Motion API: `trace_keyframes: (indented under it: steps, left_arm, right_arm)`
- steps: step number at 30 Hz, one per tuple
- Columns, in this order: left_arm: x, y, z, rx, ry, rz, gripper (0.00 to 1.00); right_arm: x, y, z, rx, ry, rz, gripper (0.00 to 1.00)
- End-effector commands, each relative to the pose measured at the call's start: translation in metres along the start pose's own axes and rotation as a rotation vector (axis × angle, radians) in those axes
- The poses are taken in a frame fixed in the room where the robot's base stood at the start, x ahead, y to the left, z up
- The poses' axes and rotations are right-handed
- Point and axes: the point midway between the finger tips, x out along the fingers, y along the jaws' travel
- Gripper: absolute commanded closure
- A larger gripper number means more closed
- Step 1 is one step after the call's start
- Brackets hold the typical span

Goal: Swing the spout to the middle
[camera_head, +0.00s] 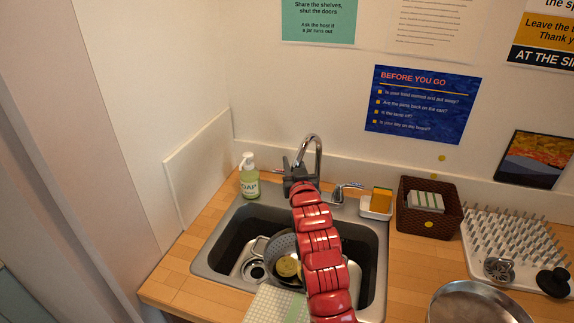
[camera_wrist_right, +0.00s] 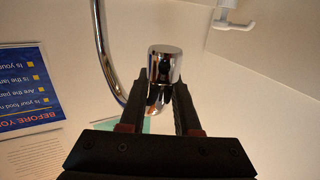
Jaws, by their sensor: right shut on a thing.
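The chrome gooseneck spout (camera_head: 319,152) rises at the back of the steel sink (camera_head: 203,262). Its tip hangs toward the front and left of its upright part. My red right arm reaches up over the sink, and my dark right gripper (camera_head: 296,175) is at the spout's tip. In the right wrist view, the fingers (camera_wrist_right: 167,105) are shut on the spout's chrome end (camera_wrist_right: 164,66), one on each side. The spout's curved tube (camera_wrist_right: 101,45) runs past on the left there. The spout's base is partly hidden by my arm. My left gripper is not in view.
A soap bottle (camera_head: 249,176) stands left of the spout. A tap lever (camera_head: 346,187) and a sponge in a holder (camera_head: 376,207) are on the right. A grey colander (camera_head: 282,244) sits in the sink. A brown basket (camera_head: 430,217) stands farther right.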

Motion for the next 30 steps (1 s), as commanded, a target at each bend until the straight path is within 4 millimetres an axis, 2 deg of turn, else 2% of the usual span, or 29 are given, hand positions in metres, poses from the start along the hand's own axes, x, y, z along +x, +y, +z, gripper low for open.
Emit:
trace_keyframes:
  steps: [1,9,30]
  left_arm:
    - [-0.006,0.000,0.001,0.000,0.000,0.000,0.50]
    - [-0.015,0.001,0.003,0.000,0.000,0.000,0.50]
    - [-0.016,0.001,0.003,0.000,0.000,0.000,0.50]
  right_arm:
    - [-0.004,0.001,-0.003,0.002,0.016,-0.004,1.00]
    - [-0.014,0.012,-0.004,0.002,0.013,-0.005,1.00]
    - [-0.016,0.014,-0.008,0.004,0.017,-0.007,1.00]
